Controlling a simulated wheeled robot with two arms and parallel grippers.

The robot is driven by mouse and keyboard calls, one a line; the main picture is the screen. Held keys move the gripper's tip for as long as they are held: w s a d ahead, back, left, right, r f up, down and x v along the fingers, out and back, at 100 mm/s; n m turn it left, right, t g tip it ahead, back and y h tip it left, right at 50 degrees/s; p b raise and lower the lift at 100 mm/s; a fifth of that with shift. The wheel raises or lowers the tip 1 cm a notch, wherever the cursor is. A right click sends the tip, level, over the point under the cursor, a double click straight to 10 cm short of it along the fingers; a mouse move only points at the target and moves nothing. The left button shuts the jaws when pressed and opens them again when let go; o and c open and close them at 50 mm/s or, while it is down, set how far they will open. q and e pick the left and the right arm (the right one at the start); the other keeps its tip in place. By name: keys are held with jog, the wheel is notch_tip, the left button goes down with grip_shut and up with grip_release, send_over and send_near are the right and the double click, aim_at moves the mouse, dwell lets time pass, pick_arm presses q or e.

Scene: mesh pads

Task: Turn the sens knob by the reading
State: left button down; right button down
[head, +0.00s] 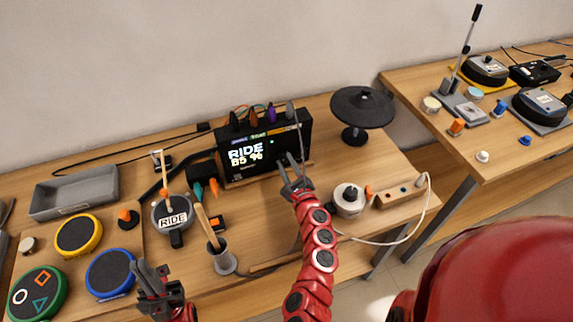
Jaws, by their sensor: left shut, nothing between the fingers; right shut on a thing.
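The black drum module (222,172) stands on the wooden table, and its lit screen (245,153) reads "RIDE 85 %". My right gripper (292,163) is at the lower right of the module's front. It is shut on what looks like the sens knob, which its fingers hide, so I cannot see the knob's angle. My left gripper (152,272) is shut and empty, low over the front of the table beside the blue pad (110,272). A round pad labelled RIDE (173,216) lies left of the module.
A stick stands in a grey cup (224,262). A black cymbal pad (362,107), a white round pot (348,200) and a power strip (400,192) are to the right. Cables run from the module's top. A grey tray (75,194) is at the left.

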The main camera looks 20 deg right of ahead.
jog(key=c, duration=0.6)
grip_release()
jog(key=shift+s, duration=0.15)
jog(key=s+b, duration=0.1)
jog(key=s, duration=0.4)
jog(key=s+b, duration=0.1)
jog(key=s, duration=0.4)
jog(key=s+b, duration=0.1)
jog(key=s, duration=0.4)
jog(key=shift+s+d+f, duration=0.15)
jog(key=shift+s+d, duration=0.15)
jog(key=shift+s, duration=0.8)
